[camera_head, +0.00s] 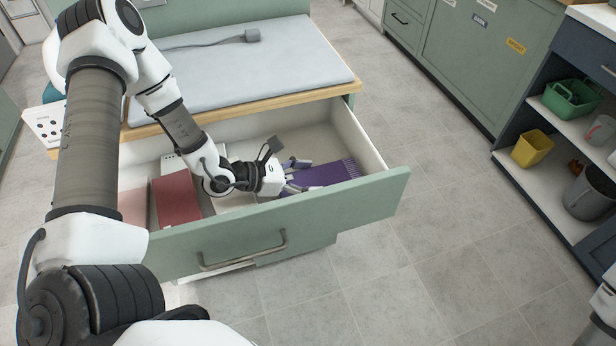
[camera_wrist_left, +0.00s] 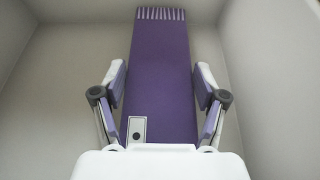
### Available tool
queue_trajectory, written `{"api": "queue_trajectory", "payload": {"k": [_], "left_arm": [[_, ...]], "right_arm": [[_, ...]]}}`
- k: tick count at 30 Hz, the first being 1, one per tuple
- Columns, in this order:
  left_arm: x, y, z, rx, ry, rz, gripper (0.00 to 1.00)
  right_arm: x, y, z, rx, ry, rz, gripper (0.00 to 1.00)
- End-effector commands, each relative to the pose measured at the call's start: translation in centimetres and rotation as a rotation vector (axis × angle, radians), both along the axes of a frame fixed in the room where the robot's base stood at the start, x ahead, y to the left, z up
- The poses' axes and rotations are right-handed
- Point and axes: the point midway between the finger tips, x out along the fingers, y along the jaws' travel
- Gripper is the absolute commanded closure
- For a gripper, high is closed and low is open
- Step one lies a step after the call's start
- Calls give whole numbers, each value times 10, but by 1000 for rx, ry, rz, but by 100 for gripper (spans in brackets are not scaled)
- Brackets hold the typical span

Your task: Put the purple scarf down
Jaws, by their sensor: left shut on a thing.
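The purple scarf (camera_head: 335,172) is a flat, folded strip with a pale fringe at its far end. It is inside the open drawer (camera_head: 345,207), at the right part. My left gripper (camera_head: 302,175) is down in the drawer, shut on the scarf's near part. In the left wrist view, the scarf (camera_wrist_left: 162,55) runs straight out between the two fingers (camera_wrist_left: 160,78), with the pale drawer walls on both sides. Whether the scarf rests on the drawer floor is hard to tell. My right gripper is out of view.
A folded red cloth (camera_head: 177,198) and a pink one (camera_head: 133,206) lie in the drawer's left part. The grey countertop (camera_head: 250,82) above holds a cable. A shelf at the right holds a yellow bin (camera_head: 532,148) and a green basket (camera_head: 571,99). The floor between is clear.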

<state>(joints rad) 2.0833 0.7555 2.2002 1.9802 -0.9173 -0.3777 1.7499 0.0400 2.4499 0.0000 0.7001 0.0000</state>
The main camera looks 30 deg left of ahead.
Motion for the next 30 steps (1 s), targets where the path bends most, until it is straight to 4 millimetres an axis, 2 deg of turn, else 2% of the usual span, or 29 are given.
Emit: {"api": "queue_trajectory", "payload": {"k": [15,16,17,18,26,30], "left_arm": [[0,0,-12,0,0,0,63],[0,0,-12,0,0,0,17],[0,0,-12,1,1,0,7],[0,0,-12,1,1,0,3],[0,0,-12,1,1,0,3],[0,0,-4,1,1,0,3]], "right_arm": [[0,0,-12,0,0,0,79],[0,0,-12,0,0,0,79],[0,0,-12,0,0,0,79],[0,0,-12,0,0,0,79],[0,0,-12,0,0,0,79],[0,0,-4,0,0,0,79]]}}
